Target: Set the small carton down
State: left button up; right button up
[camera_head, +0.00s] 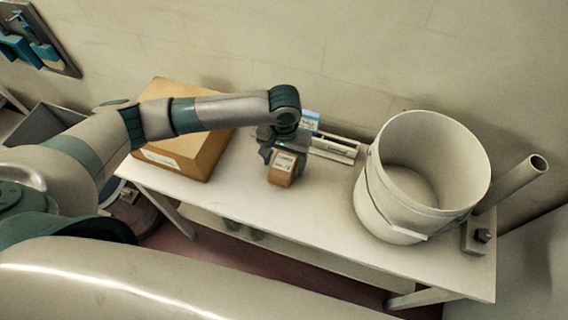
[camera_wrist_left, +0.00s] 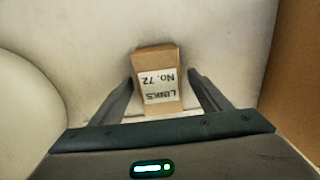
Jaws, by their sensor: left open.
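The small carton (camera_head: 284,167) is a brown box with a white label, standing on the white table (camera_head: 250,205) near its middle. In the left wrist view the small carton (camera_wrist_left: 159,82) shows a label reading "LINKS No. 72" upside down. My left gripper (camera_head: 268,150) is at the carton, with its fingers (camera_wrist_left: 162,88) open on either side of it and a gap showing at each side. The carton's far side is partly hidden by the gripper. My right gripper is not in view.
A large cardboard box (camera_head: 190,150) stands at the table's left. A white bucket (camera_head: 400,215) stands to the right, beside an upright grey tube (camera_head: 515,182). A pale rail-like object (camera_head: 334,148) and a blue-and-white item (camera_head: 310,119) lie behind the gripper. The front middle of the table is clear.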

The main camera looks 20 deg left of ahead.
aim_at(286, 164)
pick_arm(q)
jog(key=shift+f, duration=0.35)
jog(key=c, duration=1.3)
jog(key=shift+c, duration=0.2)
jog(key=shift+r, duration=0.15)
jog(key=shift+r, duration=0.4)
jog(key=r, duration=0.1)
jog(key=r+b, duration=0.1)
jog(key=r, duration=0.1)
jog(key=shift+s+d+r+b, duration=0.15)
jog(key=shift+s+d+b, duration=0.05)
jog(key=shift+d+b, duration=0.15)
jog(key=s+d+r+b, duration=0.1)
jog(key=s+d+r, duration=0.5)
jog(key=s+d, duration=0.1)
jog(key=shift+s+d+r+b, duration=0.25)
jog(key=shift+s+r+b, duration=0.15)
jog(key=shift+s, duration=0.1)
